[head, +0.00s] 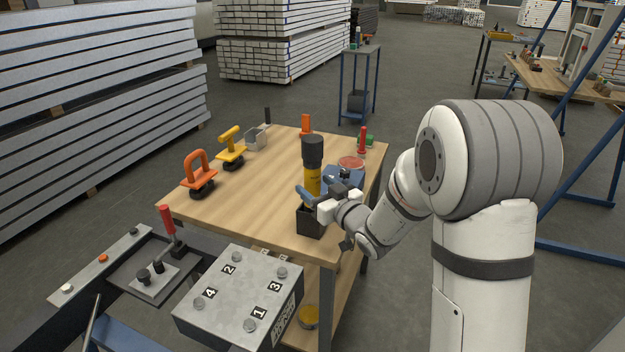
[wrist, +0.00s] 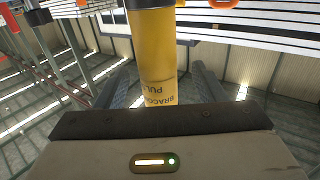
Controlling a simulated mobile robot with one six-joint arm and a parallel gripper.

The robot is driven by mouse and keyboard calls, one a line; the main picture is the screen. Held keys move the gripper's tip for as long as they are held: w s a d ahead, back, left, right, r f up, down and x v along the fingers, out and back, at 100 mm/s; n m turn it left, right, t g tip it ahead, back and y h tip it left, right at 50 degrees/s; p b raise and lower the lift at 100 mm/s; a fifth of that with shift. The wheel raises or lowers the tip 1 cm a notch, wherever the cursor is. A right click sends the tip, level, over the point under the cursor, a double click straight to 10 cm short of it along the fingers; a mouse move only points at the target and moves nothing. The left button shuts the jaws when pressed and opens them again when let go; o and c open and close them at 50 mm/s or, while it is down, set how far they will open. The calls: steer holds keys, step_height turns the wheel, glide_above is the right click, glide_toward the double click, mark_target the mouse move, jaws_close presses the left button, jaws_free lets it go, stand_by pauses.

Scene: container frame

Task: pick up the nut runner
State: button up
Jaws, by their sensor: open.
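The nut runner (head: 312,182) is a yellow cylinder with a black top. It stands upright in a black holder (head: 309,222) at the near edge of the wooden table. My gripper (head: 318,192) comes in from the right at the height of its yellow body. In the wrist view the yellow body of the nut runner (wrist: 155,58) stands between the two fingers of my gripper (wrist: 160,85). The fingers are apart, with a gap visible on either side of the body. Its lower end is hidden by the holder in the head view.
A metal block with numbered bolts (head: 240,290) stands in front. The table's left middle is clear.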

mark_target(308, 180)
steer(key=x, duration=0.4)
steer(key=shift+w+f, duration=0.2)
steer(key=shift+c, duration=0.2)
jaws_close()
steer(key=shift+r, duration=0.1)
